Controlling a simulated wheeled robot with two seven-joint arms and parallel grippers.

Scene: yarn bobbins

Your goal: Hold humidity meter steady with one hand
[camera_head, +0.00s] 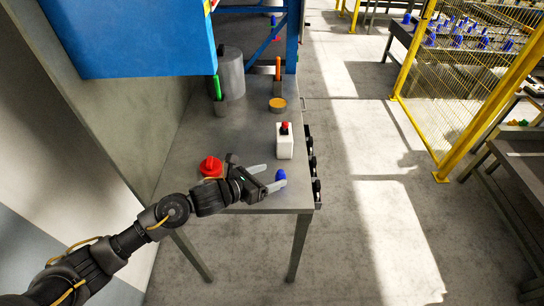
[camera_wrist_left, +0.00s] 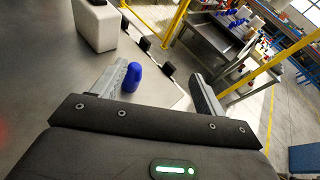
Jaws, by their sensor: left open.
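I cannot tell for sure which object is the humidity meter. A white box with a red top (camera_head: 285,144) stands upright on the grey table, beyond my left gripper; its white body (camera_wrist_left: 96,24) shows at the upper left in the left wrist view. A small rounded blue object (camera_head: 281,175) stands near the table's front right corner. My left gripper (camera_head: 268,177) is open above the table's front, fingers pointing right. The blue object (camera_wrist_left: 131,77) appears close beside one finger in the left wrist view; contact is unclear. My right gripper is not in view.
A red object (camera_head: 210,166) sits behind my left arm. An orange-topped round container (camera_head: 277,105), a grey cylinder (camera_head: 229,75) and a green-handled tool (camera_head: 217,88) stand farther back. Black knobs (camera_head: 311,163) line the right edge of the table (camera_head: 246,129).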

